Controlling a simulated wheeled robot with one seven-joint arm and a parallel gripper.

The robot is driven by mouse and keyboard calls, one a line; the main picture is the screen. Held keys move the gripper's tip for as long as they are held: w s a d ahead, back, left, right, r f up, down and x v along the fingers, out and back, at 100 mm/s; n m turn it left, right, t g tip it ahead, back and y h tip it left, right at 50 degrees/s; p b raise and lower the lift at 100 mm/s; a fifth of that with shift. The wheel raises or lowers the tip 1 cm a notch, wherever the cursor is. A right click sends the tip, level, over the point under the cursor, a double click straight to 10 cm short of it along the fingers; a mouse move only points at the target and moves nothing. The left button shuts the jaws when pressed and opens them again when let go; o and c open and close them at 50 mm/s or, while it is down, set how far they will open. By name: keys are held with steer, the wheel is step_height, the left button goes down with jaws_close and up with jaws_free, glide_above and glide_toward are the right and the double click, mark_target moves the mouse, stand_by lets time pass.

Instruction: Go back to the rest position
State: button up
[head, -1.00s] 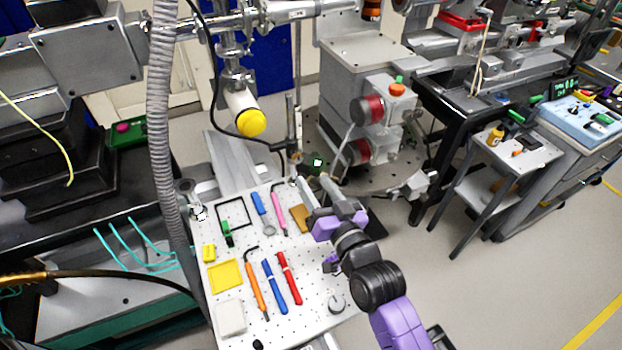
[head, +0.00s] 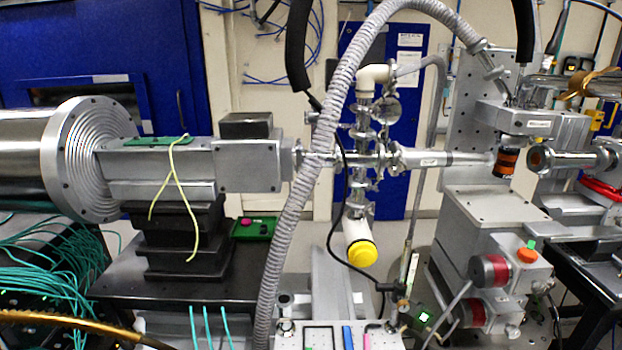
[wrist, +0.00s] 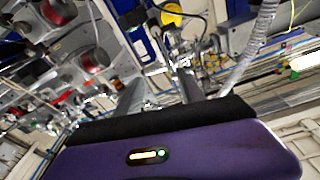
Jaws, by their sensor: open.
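My gripper (wrist: 158,82) shows only in the wrist view, where its two grey fingers stand apart above the purple and black palm. Nothing is visible between the fingers. The gripper and arm are outside the head view. In the wrist view the surroundings look tilted, with beamline equipment beyond the fingers.
The white perforated tool board (head: 291,342) shows only its far edge at the bottom of the head view. A grey ribbed hose (head: 325,110) arches overhead. A yellow-capped cylinder (head: 361,250) hangs behind the board. A grey motor block (head: 490,240) stands at right.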

steer(key=s+f+n+g, duration=0.1)
steer(key=s+g, duration=0.1)
steer(key=s, duration=1.3)
steer(key=s+a+f+n+g+y, duration=0.1)
steer(key=s+g, duration=0.1)
steer(key=s, duration=1.3)
steer(key=shift+a+n+g, duration=0.3)
steer(key=shift+n, duration=0.1)
